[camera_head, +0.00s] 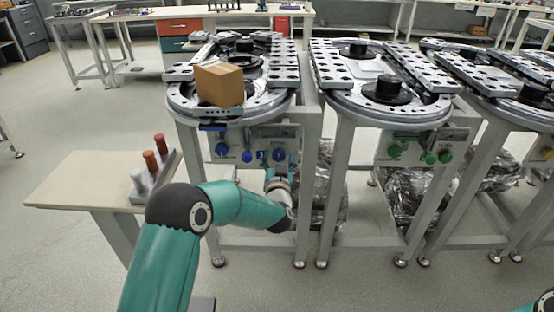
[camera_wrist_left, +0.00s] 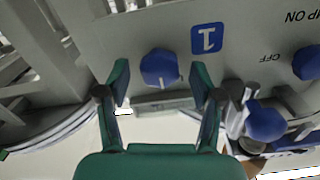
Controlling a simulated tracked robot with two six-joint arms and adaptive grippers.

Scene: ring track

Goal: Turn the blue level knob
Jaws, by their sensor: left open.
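A blue knob (camera_head: 279,155) sits at the right of the front panel (camera_head: 262,133) under the left ring track, right of the blue "1" label (camera_head: 261,154). In the left wrist view the same knob (camera_wrist_left: 160,68) lies between the two fingertips of my left gripper (camera_wrist_left: 160,80), with a visible gap on each side. My left gripper (camera_head: 278,178) is open and empty, just in front of the panel. I cannot read any lettering by this knob. My right gripper is out of view.
Other blue knobs (camera_head: 246,156) (camera_head: 221,149) are on the same panel; one reads "PUMP ON" and "OFF" in the wrist view. A cardboard box (camera_head: 219,84) rests on the left track (camera_head: 184,103). A side table (camera_head: 84,178) with colored cylinders stands left. Green knobs (camera_head: 394,152) are right.

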